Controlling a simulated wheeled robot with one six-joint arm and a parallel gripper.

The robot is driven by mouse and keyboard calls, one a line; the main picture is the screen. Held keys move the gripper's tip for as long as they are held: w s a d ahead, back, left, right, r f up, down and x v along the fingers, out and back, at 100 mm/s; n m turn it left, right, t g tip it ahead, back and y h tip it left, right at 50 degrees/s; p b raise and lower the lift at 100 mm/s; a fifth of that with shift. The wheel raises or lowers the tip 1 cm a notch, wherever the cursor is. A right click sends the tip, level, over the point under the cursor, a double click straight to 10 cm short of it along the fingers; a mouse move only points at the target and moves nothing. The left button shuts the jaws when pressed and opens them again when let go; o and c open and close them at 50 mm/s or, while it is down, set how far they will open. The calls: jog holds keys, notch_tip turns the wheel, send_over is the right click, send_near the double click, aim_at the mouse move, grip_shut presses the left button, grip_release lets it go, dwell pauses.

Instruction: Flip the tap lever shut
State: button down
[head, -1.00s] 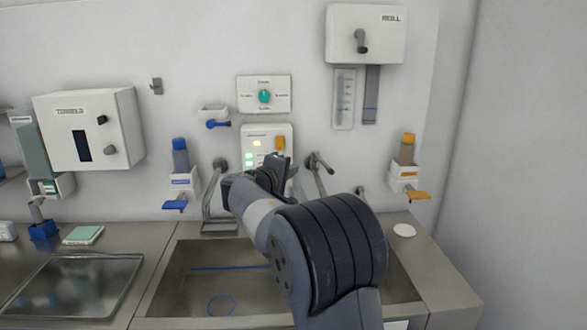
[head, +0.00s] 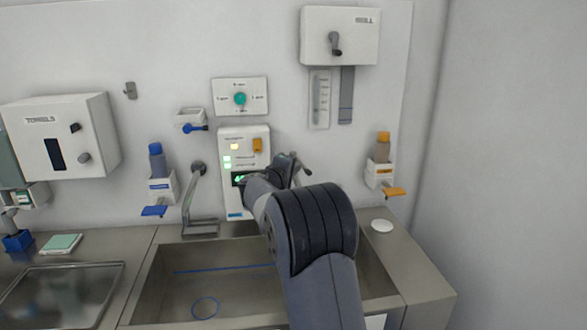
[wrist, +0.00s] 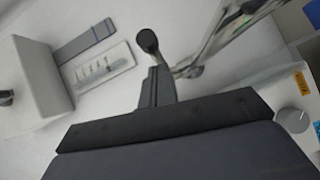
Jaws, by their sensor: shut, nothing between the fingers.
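The tap lever shows in the head view as a thin grey handle (head: 304,169) on the wall, just right of the control panel and partly behind my arm. In the wrist view a lever with a dark round end (wrist: 147,41) reaches down to my gripper (wrist: 157,84). My gripper's fingers are together and empty, close beside this lever; I cannot tell if they touch it. The shiny metal tap pipe (wrist: 228,32) runs to the upper right there. In the head view the bent spout (head: 193,195) is left of the panel. My arm mostly hides the gripper there.
The sink basin (head: 147,287) lies below my arm. The control panel (head: 232,139) is behind my gripper. Dispensers with a blue lever (head: 154,211) and an orange lever (head: 393,191) flank the sink. A white disc (head: 382,226) lies on the right counter.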

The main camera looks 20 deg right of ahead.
jog(key=shift+s+d+f+b, duration=0.2)
jog(key=shift+d+b, duration=0.2)
jog(key=shift+b, duration=0.4)
jog(key=shift+s+d+r+b, duration=0.1)
jog(key=shift+d+r+b, duration=0.1)
jog(key=shift+d+b, duration=0.2)
jog(key=shift+a, duration=0.15)
